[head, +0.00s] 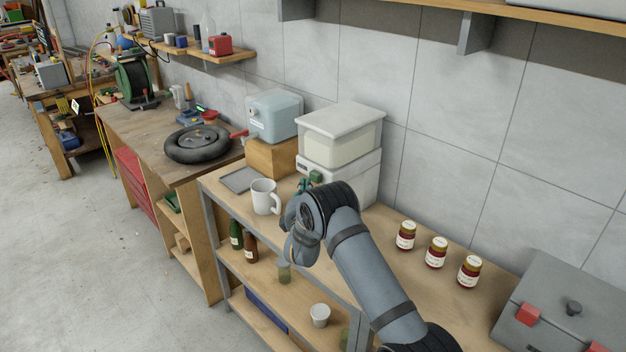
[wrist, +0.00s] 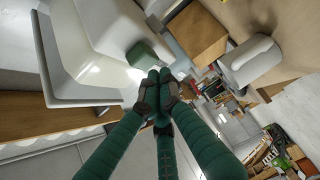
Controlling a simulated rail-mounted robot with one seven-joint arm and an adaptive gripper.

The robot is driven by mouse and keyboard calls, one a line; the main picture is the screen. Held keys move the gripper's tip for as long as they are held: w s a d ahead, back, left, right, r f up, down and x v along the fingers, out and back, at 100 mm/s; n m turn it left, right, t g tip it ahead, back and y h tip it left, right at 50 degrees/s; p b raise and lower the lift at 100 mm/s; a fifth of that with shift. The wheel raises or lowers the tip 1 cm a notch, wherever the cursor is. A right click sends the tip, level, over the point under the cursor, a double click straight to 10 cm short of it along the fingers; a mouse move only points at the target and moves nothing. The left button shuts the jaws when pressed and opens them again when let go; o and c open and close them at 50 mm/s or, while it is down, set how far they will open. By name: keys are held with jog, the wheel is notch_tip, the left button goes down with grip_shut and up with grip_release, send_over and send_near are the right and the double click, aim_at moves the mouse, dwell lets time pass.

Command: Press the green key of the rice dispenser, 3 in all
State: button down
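The rice dispenser (head: 340,150) is a white bin with a lid and a clear window, standing on the shelf top against the wall. Its green key (head: 316,177) is low on the front, partly behind my gripper. In the wrist view the dispenser (wrist: 95,60) fills the upper left and the green key (wrist: 141,53) lies just beyond my fingertips. My gripper (wrist: 158,88) has teal fingers with dark pads brought together, with nothing seen between them. In the head view my gripper (head: 302,188) is at the dispenser's front, close to the key. I cannot tell whether they touch.
A white mug (head: 263,198) stands just left of my gripper, beside a grey tray (head: 240,179). A blue-grey water container (head: 273,115) sits on a wooden block (head: 270,157). Several labelled jars (head: 436,252) and a grey case (head: 565,308) are to the right.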

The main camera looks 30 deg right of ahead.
jog(key=shift+s+a+b, duration=0.25)
jog(key=shift+a, duration=0.55)
jog(key=shift+s+a+b, duration=0.2)
jog(key=shift+a+b, duration=0.05)
jog(key=shift+a, duration=0.55)
jog(key=shift+s+a+b, duration=0.25)
jog(key=shift+a, duration=0.55)
jog(key=a+p, duration=0.1)
jog(key=s+a+p, duration=0.1)
jog(key=a+p, duration=0.1)
jog(key=shift+a, duration=0.3)
